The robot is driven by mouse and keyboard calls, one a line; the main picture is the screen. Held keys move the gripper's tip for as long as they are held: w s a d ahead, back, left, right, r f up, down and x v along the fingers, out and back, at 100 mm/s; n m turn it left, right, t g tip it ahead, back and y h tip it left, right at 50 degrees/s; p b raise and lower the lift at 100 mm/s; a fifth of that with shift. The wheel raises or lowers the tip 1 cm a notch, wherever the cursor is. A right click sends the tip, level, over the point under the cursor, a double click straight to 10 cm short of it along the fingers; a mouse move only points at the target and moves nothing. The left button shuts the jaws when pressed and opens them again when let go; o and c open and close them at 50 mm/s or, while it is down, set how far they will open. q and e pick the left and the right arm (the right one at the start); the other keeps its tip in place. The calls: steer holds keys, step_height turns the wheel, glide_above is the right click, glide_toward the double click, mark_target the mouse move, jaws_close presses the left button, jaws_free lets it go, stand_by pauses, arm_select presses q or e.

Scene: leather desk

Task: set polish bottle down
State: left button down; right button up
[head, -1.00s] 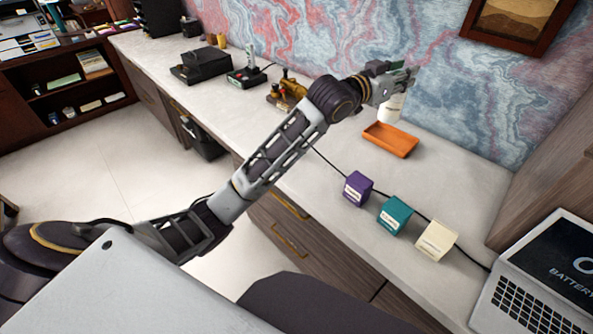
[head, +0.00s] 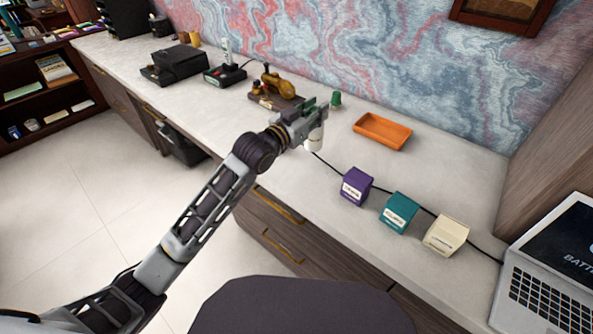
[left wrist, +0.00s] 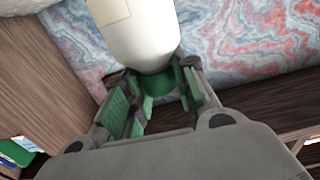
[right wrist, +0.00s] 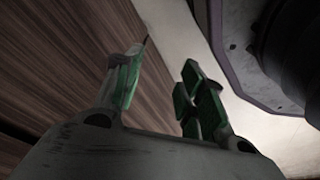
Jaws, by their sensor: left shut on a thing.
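The polish bottle (head: 315,138) is white and hangs below my left gripper (head: 316,112) in the head view. The left gripper is shut on its upper end; the bottle looks roughly upright over the desk. I cannot tell whether its base touches the desktop. In the left wrist view, the white bottle body (left wrist: 147,32) extends away from the fingers (left wrist: 152,98), with a green part between them. My right gripper (right wrist: 157,85) shows only in the right wrist view, fingers apart with nothing between them.
An orange tray (head: 383,142) lies right of the bottle. Purple (head: 356,186), teal (head: 399,213) and cream (head: 446,235) boxes stand along a black cable. A brass device (head: 277,88) and a small green thing (head: 336,99) are close behind the gripper. A laptop (head: 548,285) is at right.

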arm_select(q)
steer(key=shift+a+f, duration=0.1)
steer(key=shift+a, duration=0.05)
arm_select(e)
steer(key=shift+w+a, duration=0.1)
steer(key=shift+w, duration=0.05)
arm_select(q)
steer(key=shift+s, duration=0.1)
step_height(320, 180, down, 5)
steer(key=shift+f+b, duration=0.15)
steer(key=shift+b, duration=0.4)
steer(key=shift+f, duration=0.5)
arm_select(e)
steer(key=shift+w+a+r, duration=0.2)
steer(key=shift+a+r, duration=0.05)
steer(key=shift+r, duration=0.3)
steer(key=shift+w+a+r, duration=0.2)
steer(key=shift+r, duration=0.3)
steer(key=shift+w+a+r, duration=0.2)
steer(key=shift+a+r, duration=0.05)
steer(key=shift+r, duration=0.3)
